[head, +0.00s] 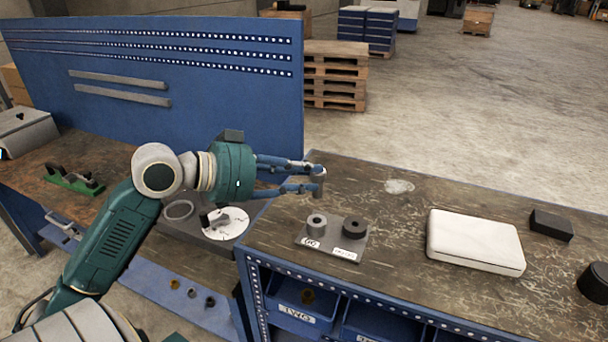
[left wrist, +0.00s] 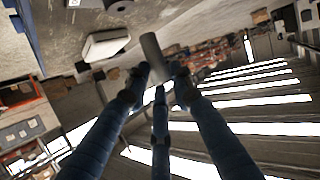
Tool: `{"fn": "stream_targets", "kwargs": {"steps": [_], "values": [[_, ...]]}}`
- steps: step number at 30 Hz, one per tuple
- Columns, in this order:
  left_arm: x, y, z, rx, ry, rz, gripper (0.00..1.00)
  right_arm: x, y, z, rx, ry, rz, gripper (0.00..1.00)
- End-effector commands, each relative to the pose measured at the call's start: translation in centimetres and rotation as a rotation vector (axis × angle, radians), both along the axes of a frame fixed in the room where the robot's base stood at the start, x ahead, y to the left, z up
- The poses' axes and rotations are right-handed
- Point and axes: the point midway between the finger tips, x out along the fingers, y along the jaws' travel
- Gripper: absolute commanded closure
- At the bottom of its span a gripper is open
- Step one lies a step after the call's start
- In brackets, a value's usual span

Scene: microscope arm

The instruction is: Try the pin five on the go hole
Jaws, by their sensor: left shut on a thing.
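My left gripper (head: 312,180) is shut on a grey cylindrical pin (head: 319,184), held above the workbench. In the left wrist view the pin (left wrist: 153,52) sticks out beyond the fingertips of the left gripper (left wrist: 158,80). A small grey plate (head: 334,254) lies on the bench below and to the right of the gripper. The pin is apart from both rings. My right gripper is out of view.
A white case (head: 474,241), a black block (head: 551,225) and a dark cylinder (head: 594,283) stand on the right of the bench. A white dial (head: 226,222) lies left of the plate. Blue bins (head: 298,316) sit under the bench top. A blue pegboard (head: 200,110) rises behind.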

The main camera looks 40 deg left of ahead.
Motion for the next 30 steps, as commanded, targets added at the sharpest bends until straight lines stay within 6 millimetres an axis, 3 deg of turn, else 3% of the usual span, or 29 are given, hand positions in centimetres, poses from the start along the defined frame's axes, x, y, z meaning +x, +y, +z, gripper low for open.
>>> {"fn": "stream_targets", "kwargs": {"steps": [11,21,30], "values": [[0.0,0.0,-2.8,-0.003,-0.002,0.001,1.00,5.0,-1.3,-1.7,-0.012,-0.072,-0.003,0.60],[0.0,0.0,-5.6,-0.001,-0.001,0.002,1.00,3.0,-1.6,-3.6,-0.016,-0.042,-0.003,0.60],[0.0,0.0,-5.8,-0.001,-0.003,0.001,1.00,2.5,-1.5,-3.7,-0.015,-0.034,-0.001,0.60]]}}
